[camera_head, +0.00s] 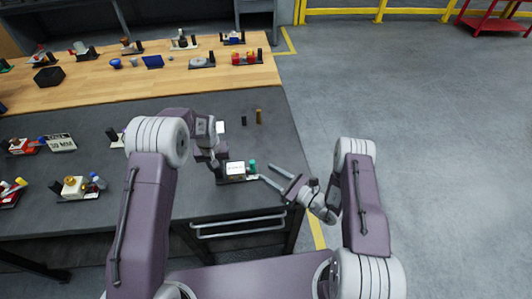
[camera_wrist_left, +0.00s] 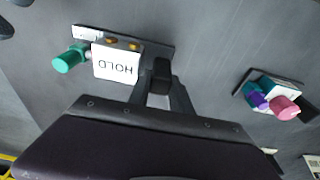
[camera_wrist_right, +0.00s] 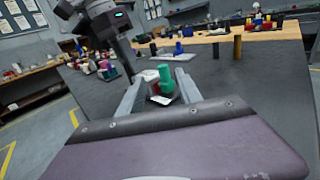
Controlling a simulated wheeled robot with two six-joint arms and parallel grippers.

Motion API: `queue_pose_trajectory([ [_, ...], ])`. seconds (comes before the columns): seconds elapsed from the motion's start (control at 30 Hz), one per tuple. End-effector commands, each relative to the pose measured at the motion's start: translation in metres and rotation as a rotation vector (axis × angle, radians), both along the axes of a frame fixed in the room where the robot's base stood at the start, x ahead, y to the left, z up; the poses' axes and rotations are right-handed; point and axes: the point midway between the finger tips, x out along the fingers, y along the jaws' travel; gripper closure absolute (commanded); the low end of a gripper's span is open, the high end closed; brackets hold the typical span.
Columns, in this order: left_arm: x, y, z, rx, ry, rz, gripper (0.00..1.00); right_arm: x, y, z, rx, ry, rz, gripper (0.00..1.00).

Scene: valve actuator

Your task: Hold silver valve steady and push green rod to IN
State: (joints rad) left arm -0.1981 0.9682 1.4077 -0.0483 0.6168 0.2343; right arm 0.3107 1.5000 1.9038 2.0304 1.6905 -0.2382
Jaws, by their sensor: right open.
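The silver valve (camera_head: 236,168) is a small block on a dark base near the table's right front edge. In the left wrist view its pale face (camera_wrist_left: 116,63) reads HOLD, upside down. The green rod (camera_head: 252,166) sticks out of its right side; it also shows in the left wrist view (camera_wrist_left: 68,60) and right wrist view (camera_wrist_right: 165,82). My left gripper (camera_head: 219,168) is at the valve's left end, its fingers close around the black end post (camera_wrist_left: 161,72). My right gripper (camera_head: 272,180) is open and empty, its fingers pointing at the green rod from the right.
Similar fixtures stand on the dark table, including one with pink and purple parts (camera_wrist_left: 270,97) beside the valve. A black post and a brown post (camera_head: 259,116) stand behind it. A wooden bench (camera_head: 150,88) with more fixtures is further back.

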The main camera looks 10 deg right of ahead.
Motion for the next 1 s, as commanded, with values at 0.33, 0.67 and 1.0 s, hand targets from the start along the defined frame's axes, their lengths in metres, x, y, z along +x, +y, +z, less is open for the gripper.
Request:
queue_pose_trajectory([
  [0.33, -0.001, 0.000, -0.001, 0.001, 0.004, 0.000, 0.49, 0.000, 0.000, 0.000, 0.000, 0.000, 0.000, 0.59],
  [0.67, -0.009, 0.000, 0.062, -0.001, -0.001, 0.000, 0.49, 0.000, 0.000, 0.000, 0.000, 0.000, 0.000, 0.59],
  [1.0, -0.018, 0.001, 0.114, 0.000, 0.006, 0.000, 0.49, 0.000, 0.000, 0.000, 0.000, 0.000, 0.000, 0.59],
])
